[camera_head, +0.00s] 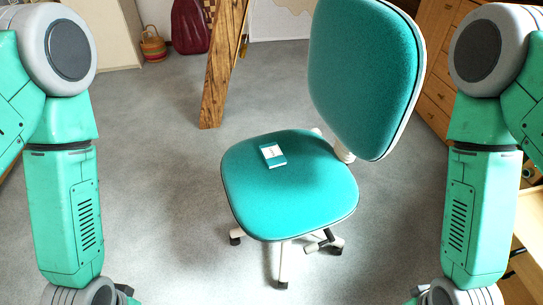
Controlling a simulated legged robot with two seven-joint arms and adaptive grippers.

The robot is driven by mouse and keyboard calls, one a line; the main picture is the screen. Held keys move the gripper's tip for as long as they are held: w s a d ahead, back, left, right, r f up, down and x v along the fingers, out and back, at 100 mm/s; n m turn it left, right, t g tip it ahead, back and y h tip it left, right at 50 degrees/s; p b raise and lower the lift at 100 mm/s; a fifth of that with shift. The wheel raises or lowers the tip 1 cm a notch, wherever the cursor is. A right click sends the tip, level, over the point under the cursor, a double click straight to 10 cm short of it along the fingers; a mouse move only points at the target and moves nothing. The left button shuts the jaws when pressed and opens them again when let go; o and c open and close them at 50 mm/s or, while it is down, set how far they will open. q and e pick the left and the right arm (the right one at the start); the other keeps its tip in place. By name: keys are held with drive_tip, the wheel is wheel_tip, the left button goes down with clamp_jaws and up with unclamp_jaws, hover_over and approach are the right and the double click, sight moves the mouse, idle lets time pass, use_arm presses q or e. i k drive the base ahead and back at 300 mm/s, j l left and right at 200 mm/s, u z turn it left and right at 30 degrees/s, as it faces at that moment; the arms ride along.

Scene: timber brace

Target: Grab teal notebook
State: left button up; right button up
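A small teal notebook (273,156) with a white label band lies flat on the seat of a teal office chair (290,205). It is near the middle-back of the seat and fully visible. My two arms hang at the left and right edges of the view. Both end at the bottom edge of the picture, so neither gripper is seen clearly. Both arms are apart from the notebook and the chair.
The chair's backrest (365,75) rises behind and right of the seat. A slanted timber brace (222,65) stands behind the chair. A wooden drawer cabinet (438,70) is at the right, and a basket (152,45) at the back left. Grey floor (160,180) is clear left of the chair.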

sight(272, 154)
drive_tip(key=i+j+z, duration=0.1)
drive_tip(key=z, duration=1.3)
drive_tip(key=j+z, duration=0.25)
drive_tip(key=j, duration=0.2)
drive_tip(key=k+j+z, duration=0.15)
drive_tip(key=j+z, duration=0.15)
drive_tip(key=k+j+z, duration=0.25)
drive_tip(key=j, duration=0.25)
drive_tip(key=j+z, duration=0.3)
drive_tip(key=k+j, duration=0.15)
drive_tip(key=j, duration=0.2)
drive_tip(key=k+j, duration=0.2)
drive_tip(key=j, duration=0.1)
